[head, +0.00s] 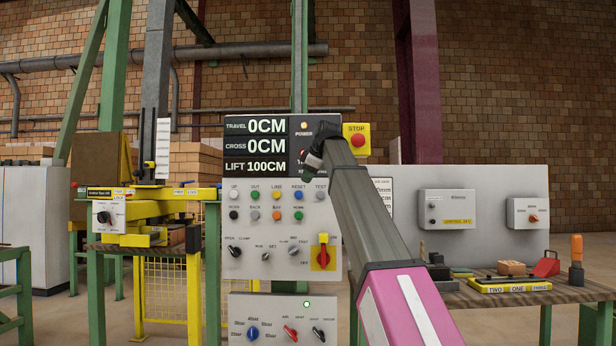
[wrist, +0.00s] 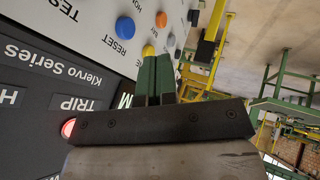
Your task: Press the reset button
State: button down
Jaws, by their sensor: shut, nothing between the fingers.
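The reset button is the blue button (head: 297,195) under the RESET label in the upper button row of the grey control panel (head: 245,262). In the wrist view the blue button (wrist: 125,27) stands beside its RESET lettering, and nothing covers it. My gripper (head: 307,176) is in front of the panel, just above the RESET label in the head view. In the wrist view its green fingers (wrist: 154,60) are together and empty, with their tips near the yellow button (wrist: 148,50), to one side of the blue one. I cannot tell whether the tips touch the panel.
A black display (head: 262,145) with a red TRIP lamp (wrist: 69,127) is above the buttons. A red STOP button (head: 357,140) on yellow is at upper right. Other buttons closely surround the blue one. A red-handled switch (head: 323,254) is lower down.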

aim_at(301, 191)
jog(key=w+a+f, duration=0.1)
jog(key=w, duration=0.1)
jog(key=w+f, duration=0.1)
jog(key=f, duration=0.1)
jog(key=w+a+f, duration=0.1)
jog(key=w+f, duration=0.1)
jog(key=shift+w+a+f, duration=0.15)
jog(key=shift+w+a, duration=0.15)
jog(key=shift+a, duration=0.05)
jog(key=shift+w, duration=0.75)
jog(key=shift+w, duration=0.15)
